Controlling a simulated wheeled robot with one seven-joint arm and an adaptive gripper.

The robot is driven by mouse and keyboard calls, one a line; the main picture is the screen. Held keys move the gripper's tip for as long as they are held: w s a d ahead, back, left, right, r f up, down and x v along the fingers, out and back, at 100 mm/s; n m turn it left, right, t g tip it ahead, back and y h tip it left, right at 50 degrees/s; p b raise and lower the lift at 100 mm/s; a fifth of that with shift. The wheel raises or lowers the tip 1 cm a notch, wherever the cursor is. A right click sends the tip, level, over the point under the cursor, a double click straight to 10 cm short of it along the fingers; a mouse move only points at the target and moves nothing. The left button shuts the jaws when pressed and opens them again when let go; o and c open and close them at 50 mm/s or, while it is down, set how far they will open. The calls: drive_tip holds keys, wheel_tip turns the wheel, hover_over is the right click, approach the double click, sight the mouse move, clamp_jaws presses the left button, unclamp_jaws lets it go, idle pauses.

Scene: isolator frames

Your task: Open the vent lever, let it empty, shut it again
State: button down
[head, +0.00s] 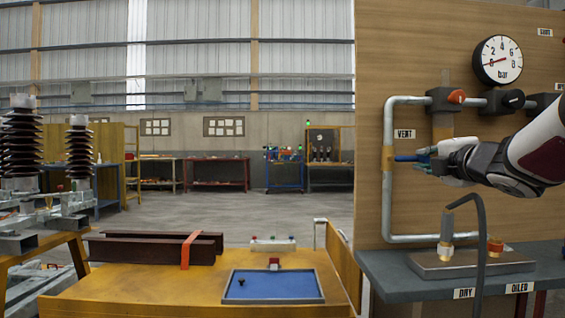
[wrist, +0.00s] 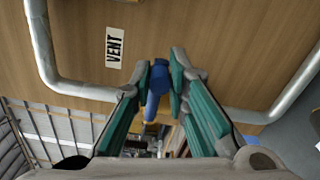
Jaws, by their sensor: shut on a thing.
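The vent lever is a blue handle (head: 405,158) by the brass fitting (head: 388,158) on the grey pipe, below the VENT label (head: 404,134). It looks about level in the head view. My gripper (head: 424,162) is at the lever from the right. In the wrist view my gripper (wrist: 160,78) has its teal fingers shut on the blue lever (wrist: 153,102), whose end shows between them. The fingers hide part of the lever. The round bar gauge (head: 498,60) at the upper right has its red needle near the low end of the scale.
The grey pipe (head: 389,210) bends along the wooden panel (head: 372,60). Red and black knobs (head: 456,97) sit above my arm. A dark hose (head: 480,225) and a metal block (head: 470,262) stand on the grey bench below. A yellow table (head: 130,290) is at the left.

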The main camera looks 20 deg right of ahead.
drive_tip(key=shift+a, duration=0.1)
idle(0.3)
drive_tip(key=c, duration=1.6)
unclamp_jaws()
drive_tip(key=shift+o, duration=0.2)
drive_tip(key=v, duration=1.2)
